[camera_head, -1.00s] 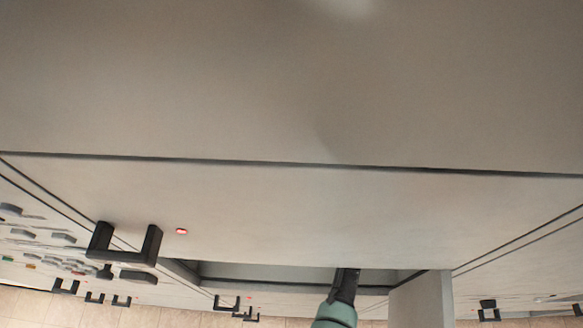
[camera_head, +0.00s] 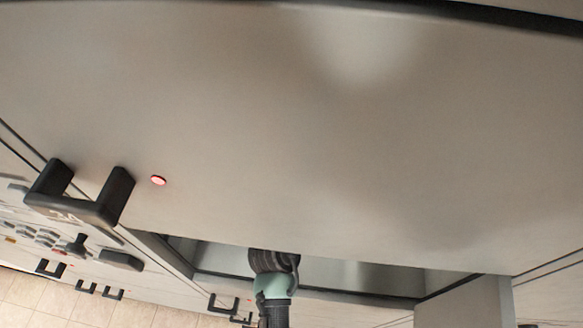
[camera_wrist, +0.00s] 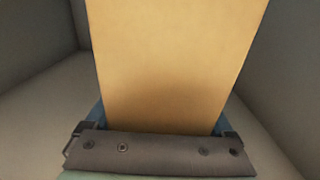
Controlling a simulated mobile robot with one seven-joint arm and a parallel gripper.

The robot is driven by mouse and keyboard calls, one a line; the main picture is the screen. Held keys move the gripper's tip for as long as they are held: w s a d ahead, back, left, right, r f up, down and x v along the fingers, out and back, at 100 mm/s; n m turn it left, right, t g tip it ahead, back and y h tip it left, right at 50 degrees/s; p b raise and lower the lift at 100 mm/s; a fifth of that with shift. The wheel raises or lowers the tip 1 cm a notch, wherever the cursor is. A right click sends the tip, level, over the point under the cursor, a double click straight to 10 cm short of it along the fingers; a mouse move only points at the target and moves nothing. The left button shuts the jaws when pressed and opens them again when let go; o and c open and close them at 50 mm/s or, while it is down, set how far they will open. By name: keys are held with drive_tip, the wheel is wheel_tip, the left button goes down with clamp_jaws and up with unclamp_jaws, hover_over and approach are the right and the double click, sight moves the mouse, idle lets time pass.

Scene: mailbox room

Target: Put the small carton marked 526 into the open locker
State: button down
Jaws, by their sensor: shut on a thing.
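In the wrist view a tan carton (camera_wrist: 175,65) fills the middle, held between the two fingers of my gripper (camera_wrist: 160,125). No number shows on the side in view, and its far end runs out of the picture. Grey walls stand on both sides of it, inside the open locker. In the head view the open locker (camera_head: 345,274) is a dark-edged opening low in the picture, with its door (camera_head: 465,305) swung out at the right. My arm reaches into this opening. My gripper and the carton are hidden there behind the locker front.
A large closed locker front (camera_head: 300,150) fills most of the head view above the opening. A black handle (camera_head: 85,195) and a red light (camera_head: 158,180) are at its left. More lockers with handles run along the left, above a tiled floor (camera_head: 35,290).

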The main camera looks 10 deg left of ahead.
drive_tip(key=shift+f+b, duration=1.1)
drive_tip(key=shift+f, duration=0.65)
wheel_tip(320, 180, down, 3)
drive_tip(key=b, duration=0.2)
drive_tip(key=shift+a+f+b, duration=0.1)
drive_tip(key=shift+b, duration=0.3)
drive_tip(key=shift+s+a+f, duration=0.1)
drive_tip(key=shift+a+f, duration=0.05)
unclamp_jaws()
drive_tip(key=shift+f, duration=0.1)
